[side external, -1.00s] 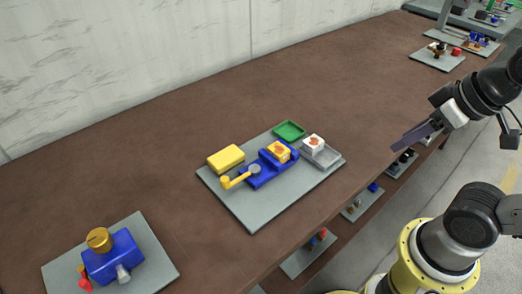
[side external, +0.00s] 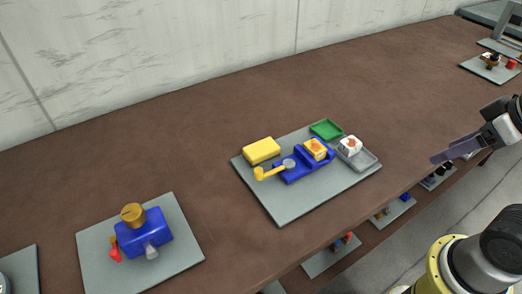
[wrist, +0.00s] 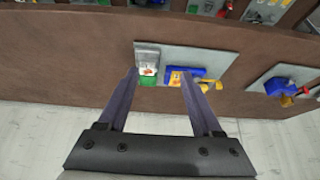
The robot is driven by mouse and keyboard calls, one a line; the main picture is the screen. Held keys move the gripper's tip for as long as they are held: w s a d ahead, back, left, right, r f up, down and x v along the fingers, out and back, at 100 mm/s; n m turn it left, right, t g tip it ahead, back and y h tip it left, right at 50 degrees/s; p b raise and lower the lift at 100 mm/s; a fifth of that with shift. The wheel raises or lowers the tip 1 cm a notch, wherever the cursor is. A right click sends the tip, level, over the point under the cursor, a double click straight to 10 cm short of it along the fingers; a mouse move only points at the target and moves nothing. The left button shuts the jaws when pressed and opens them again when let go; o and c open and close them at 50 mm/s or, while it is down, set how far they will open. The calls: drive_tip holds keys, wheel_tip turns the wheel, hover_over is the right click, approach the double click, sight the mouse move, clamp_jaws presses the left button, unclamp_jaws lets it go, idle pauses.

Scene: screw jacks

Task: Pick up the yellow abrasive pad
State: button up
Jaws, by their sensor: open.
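A plain yellow block (side external: 261,150), which looks like the abrasive pad, lies at the back left of a grey plate (side external: 286,208). Beside it a blue screw jack (side external: 290,172) with a yellow crank (side external: 268,173) carries a yellow block with an orange mark (side external: 315,148). My gripper (side external: 436,158) is open and empty, off to the right of the plate and apart from it. In the wrist view, the blue jack (wrist: 183,74) shows between and beyond my open fingers (wrist: 160,78). The plain yellow block is partly hidden by a finger there.
A grey tray (side external: 367,162) with a white, orange-marked block (side external: 350,145) and a green tray (side external: 326,129) share the plate. Another plate (side external: 97,259) with a blue device (side external: 143,232) stands at the left. The brown table (side external: 200,150) is bare behind the plate.

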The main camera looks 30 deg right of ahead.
drive_tip(key=shift+o, duration=0.9)
